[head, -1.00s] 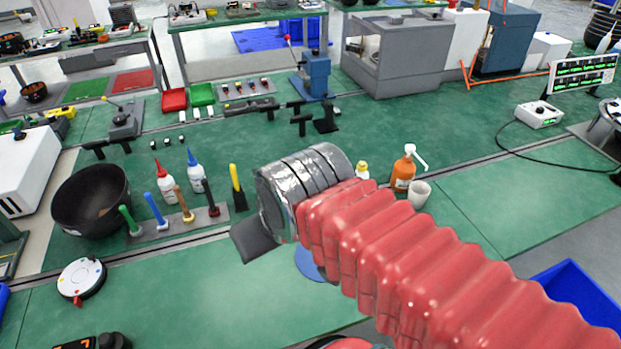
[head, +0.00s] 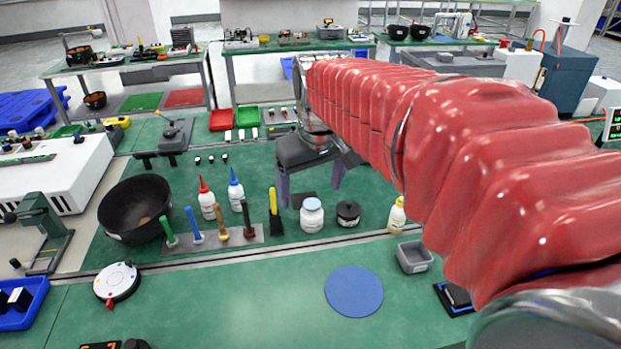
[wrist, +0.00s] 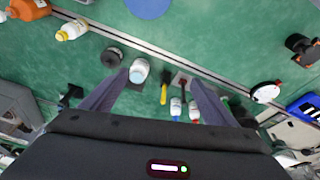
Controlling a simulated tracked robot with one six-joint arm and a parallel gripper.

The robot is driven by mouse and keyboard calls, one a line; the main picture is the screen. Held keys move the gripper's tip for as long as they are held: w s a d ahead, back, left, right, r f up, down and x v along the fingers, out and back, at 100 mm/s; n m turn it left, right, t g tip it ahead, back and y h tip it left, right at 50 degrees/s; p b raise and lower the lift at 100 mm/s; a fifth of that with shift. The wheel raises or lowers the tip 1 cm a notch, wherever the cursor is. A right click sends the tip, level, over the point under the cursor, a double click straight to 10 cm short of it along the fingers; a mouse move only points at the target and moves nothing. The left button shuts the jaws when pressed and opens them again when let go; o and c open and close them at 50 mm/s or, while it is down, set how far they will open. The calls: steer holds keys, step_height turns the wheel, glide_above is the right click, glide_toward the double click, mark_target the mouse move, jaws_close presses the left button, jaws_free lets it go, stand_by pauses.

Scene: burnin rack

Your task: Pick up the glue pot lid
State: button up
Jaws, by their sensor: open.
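A white jar (head: 311,218) with a label stands upright on the green bench, with a pale blue-grey lid (head: 312,203) on top. A squat black pot (head: 348,213) with a dark knobbed top stands just right of it. I cannot tell for sure which is the glue pot. My gripper (head: 310,196) is open and empty, fingers pointing down, appearing above and behind the jar. In the wrist view, the white jar (wrist: 138,74) shows beside one fingertip, and the black pot (wrist: 111,57) lies outside the fingers. My gripper (wrist: 158,78) holds nothing there.
A row of coloured-handled tools (head: 208,237), two capped bottles (head: 207,199) and a black bowl (head: 134,208) stand left of the jar. A yellowish bottle (head: 397,214) and grey bin (head: 414,257) are to the right. The bench around the blue disc (head: 354,290) is mostly clear.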

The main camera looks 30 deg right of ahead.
steer(key=w+d+f+g, duration=0.2)
steer(key=w+d+f, duration=0.1)
steer(key=w+d, duration=0.6)
steer(key=g, duration=0.1)
glide_above(350, 203)
step_height(350, 203, down, 7)
steer(key=shift+w+r+y, duration=0.15)
steer(key=shift+w+y, duration=0.1)
steer(key=shift+y, duration=0.05)
steer(key=shift+f, duration=4.35)
steer(key=shift+s+f, duration=0.2)
steer(key=shift+f, duration=2.35)
